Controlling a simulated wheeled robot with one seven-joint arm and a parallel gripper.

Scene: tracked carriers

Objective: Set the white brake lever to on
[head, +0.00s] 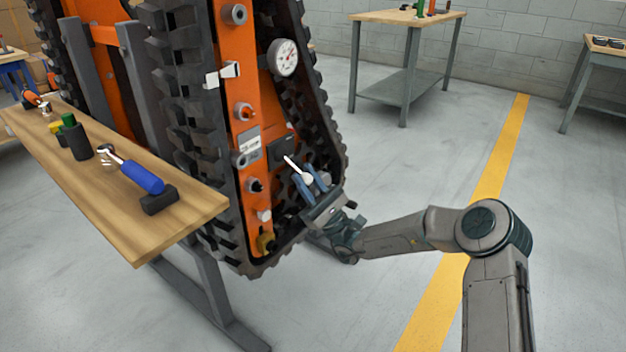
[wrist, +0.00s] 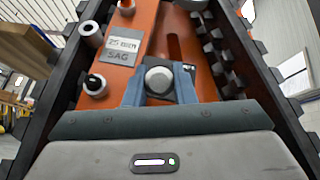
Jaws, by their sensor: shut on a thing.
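The white brake lever (head: 294,165) stands out from a dark plate (head: 284,149) on the orange side of the tracked carrier, slanting down to the right in the head view. My gripper (head: 311,180) is shut on its rounded free end. In the wrist view the white knob of the lever (wrist: 159,80) sits between the two blue fingers of my gripper (wrist: 159,77). The lever's shaft is hidden behind the knob there. A dark plate with small white marks shows behind it, but any on or off wording is too small to read.
Black track (head: 325,130) surrounds the orange panel closely. A gauge (head: 285,58), a white handle (head: 222,75) and several knobs are on the panel. A wooden bench (head: 190,225) with tools stands at left.

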